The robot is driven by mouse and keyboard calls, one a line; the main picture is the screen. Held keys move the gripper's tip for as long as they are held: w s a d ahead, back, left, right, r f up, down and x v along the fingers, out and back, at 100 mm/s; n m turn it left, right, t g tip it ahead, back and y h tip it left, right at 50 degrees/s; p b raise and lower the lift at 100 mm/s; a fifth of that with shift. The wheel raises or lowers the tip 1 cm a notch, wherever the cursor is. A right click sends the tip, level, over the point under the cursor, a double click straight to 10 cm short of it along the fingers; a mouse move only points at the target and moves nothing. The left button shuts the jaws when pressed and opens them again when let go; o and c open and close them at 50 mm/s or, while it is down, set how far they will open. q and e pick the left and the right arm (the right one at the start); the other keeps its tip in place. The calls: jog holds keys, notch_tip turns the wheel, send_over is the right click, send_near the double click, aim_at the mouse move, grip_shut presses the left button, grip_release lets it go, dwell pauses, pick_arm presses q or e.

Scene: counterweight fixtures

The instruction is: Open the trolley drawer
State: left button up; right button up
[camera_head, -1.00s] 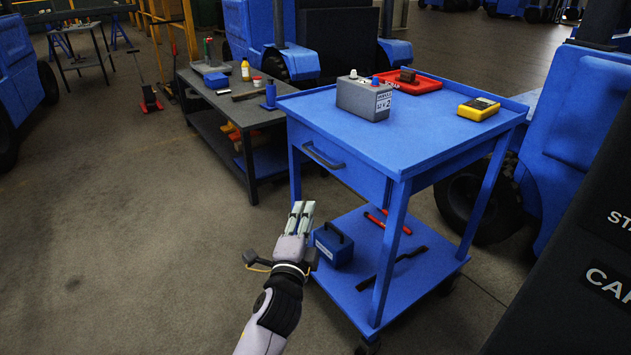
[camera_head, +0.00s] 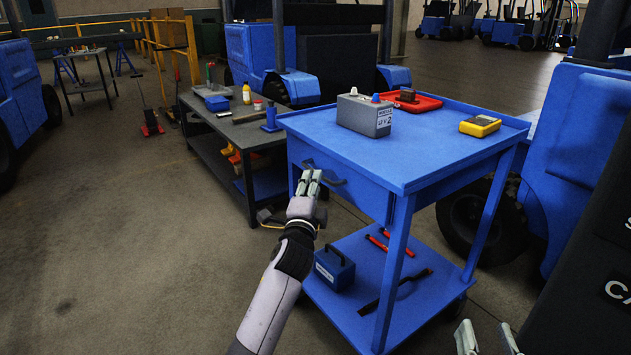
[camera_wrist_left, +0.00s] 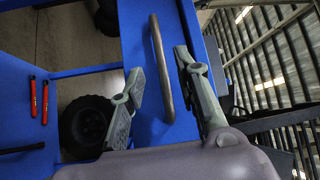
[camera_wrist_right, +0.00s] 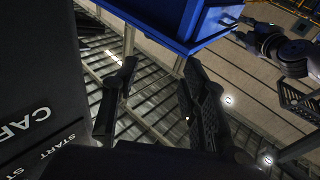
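The blue trolley (camera_head: 400,160) stands right of centre with its drawer (camera_head: 345,187) closed. The drawer's dark bar handle (camera_head: 335,180) is on its front face. My left gripper (camera_head: 309,178) is at the drawer front, by the left part of the handle. In the left wrist view the handle (camera_wrist_left: 161,68) runs between the two open fingers, with gaps on both sides. My right gripper (camera_head: 487,338) is low at the bottom right of the head view, away from the trolley's drawer. In the right wrist view its fingers (camera_wrist_right: 155,100) are apart and empty.
On the trolley top are a grey battery (camera_head: 365,113), a red tray (camera_head: 425,103) and a yellow meter (camera_head: 480,125). A blue box (camera_head: 334,270) and tools lie on its lower shelf. A dark workbench (camera_head: 225,130) stands to the left. A dark labelled panel (camera_head: 590,290) is at the right.

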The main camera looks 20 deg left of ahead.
pick_arm(q)
jog(key=w, duration=0.2)
jog(key=w+b, duration=0.1)
jog(key=w, duration=0.1)
jog(key=shift+a+r, duration=0.25)
jog(key=shift+r, duration=0.05)
pick_arm(e)
jog(key=r+t, duration=0.1)
jog(key=r, duration=0.1)
jog(key=s+r+t+y, duration=0.1)
jog(key=r+t, duration=0.1)
jog(key=shift+s+a+r, duration=0.15)
jog(key=shift+s+r, duration=0.05)
jog(key=shift+r, duration=0.2)
pick_arm(q)
jog(key=shift+s, duration=0.1)
grip_shut()
